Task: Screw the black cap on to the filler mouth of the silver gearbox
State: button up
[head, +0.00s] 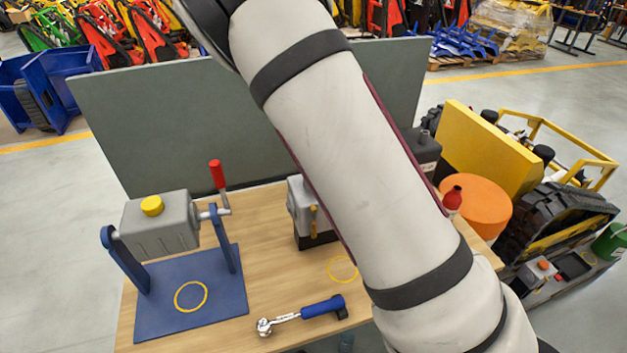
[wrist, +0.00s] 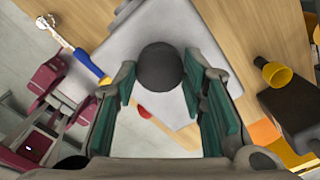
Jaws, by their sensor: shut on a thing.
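A round black cap (wrist: 160,66) sits between the fingertips of my gripper (wrist: 160,82) in the wrist view, and the gripper is shut on it. A pale grey surface (wrist: 117,42) lies behind the cap in that view. I cannot tell how far apart they are, and no filler mouth shows there. In the head view, a silver box (head: 301,202) with a yellow lever and dark base stands mid-table, partly hidden by my arm. A larger grey gearbox (head: 160,228) with a yellow cap (head: 152,205) hangs in a blue stand at left. My gripper is hidden in the head view.
A ratchet wrench (head: 303,314) with a blue handle lies near the table's front. A red-handled crank (head: 217,177) rises beside the blue stand (head: 150,318). A grey-green panel (head: 150,110) closes the back. An orange drum (head: 480,208) stands at right. A yellow cup-like part (wrist: 278,74) shows in the wrist view.

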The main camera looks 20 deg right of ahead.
jog(key=shift+m, duration=0.9)
jog(key=shift+m, duration=1)
jog(key=m, duration=0.7)
jog(key=shift+m, duration=0.4)
